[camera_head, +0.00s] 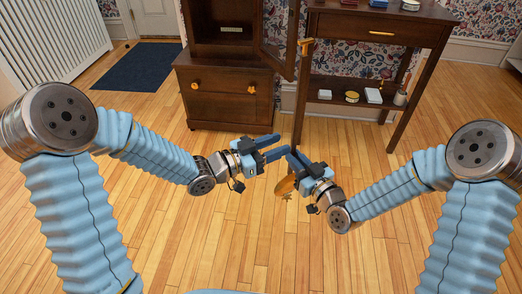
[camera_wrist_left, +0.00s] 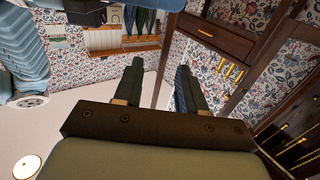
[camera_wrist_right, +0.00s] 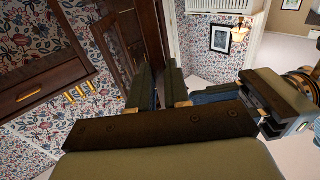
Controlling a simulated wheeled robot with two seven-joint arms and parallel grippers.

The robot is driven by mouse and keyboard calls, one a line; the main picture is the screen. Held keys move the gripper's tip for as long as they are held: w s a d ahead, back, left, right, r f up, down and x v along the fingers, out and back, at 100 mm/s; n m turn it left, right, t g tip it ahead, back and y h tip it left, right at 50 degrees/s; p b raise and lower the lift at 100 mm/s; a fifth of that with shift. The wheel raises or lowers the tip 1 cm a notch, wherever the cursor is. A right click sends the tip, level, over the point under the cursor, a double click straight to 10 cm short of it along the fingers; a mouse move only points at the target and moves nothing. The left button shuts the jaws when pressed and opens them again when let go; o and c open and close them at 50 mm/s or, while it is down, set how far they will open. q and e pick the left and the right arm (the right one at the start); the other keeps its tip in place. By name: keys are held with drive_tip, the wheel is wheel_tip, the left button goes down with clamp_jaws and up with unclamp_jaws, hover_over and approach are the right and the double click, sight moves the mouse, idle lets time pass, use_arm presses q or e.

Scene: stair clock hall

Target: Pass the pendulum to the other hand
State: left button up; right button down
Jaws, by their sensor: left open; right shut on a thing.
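The pendulum (camera_head: 285,185) shows in the head view as an orange-gold round bob with a small star-like tip, hanging just below my right gripper (camera_head: 293,156). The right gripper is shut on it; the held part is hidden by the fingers. My left gripper (camera_head: 283,146) is open, its fingers pointing right, close to the right gripper's fingertips. I cannot tell whether they touch. In the left wrist view the left fingers (camera_wrist_left: 158,70) are apart with nothing between them. In the right wrist view the right fingers (camera_wrist_right: 160,72) are nearly closed; the pendulum is not discernible there.
A dark wood clock case (camera_head: 222,75) stands ahead, its glazed door (camera_head: 278,35) open to the right. A dark side table (camera_head: 375,30) with small items on its lower shelf (camera_head: 335,104) stands to the right. A blue mat (camera_head: 138,67) and white radiator (camera_head: 50,40) are left. Wood floor is clear.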

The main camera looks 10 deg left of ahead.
sight(293, 138)
use_arm(q)
drive_tip(key=x, duration=0.7)
drive_tip(key=shift+f, duration=0.1)
use_arm(e)
drive_tip(key=shift+r, duration=0.1)
use_arm(q)
drive_tip(key=c, duration=0.7)
drive_tip(key=shift+d, duration=0.1)
clamp_jaws()
use_arm(e)
drive_tip(key=c, duration=1)
unclamp_jaws()
